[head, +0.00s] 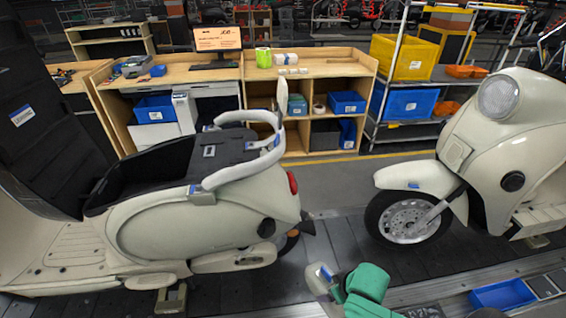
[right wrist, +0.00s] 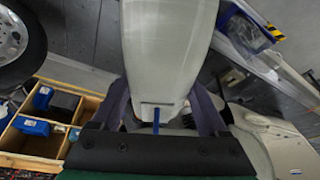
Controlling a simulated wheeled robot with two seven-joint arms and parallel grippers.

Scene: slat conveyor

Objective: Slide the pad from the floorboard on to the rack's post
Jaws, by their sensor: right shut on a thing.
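My right gripper (head: 341,287) is low in front of the conveyor, between the two scooters. It is shut on a pale pad with a blue mark (head: 319,277). In the right wrist view the pad (right wrist: 165,50) stands out between the dark fingers (right wrist: 160,112), its near end grey with a blue strip. The left scooter's floorboard (head: 75,240) is bare where it shows. Its rack (head: 235,176) is a pale looped rail behind the black seat. A slim pale upright piece (head: 283,97) rises at the rack's rear; I cannot tell if this is the post. My left gripper is out of view.
A second cream scooter (head: 500,140) stands at the right, its front wheel (head: 408,218) near my gripper. Wooden shelves (head: 312,68) and a metal rack with a yellow bin (head: 402,57) stand behind. A blue tray (head: 502,294) lies at the lower right.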

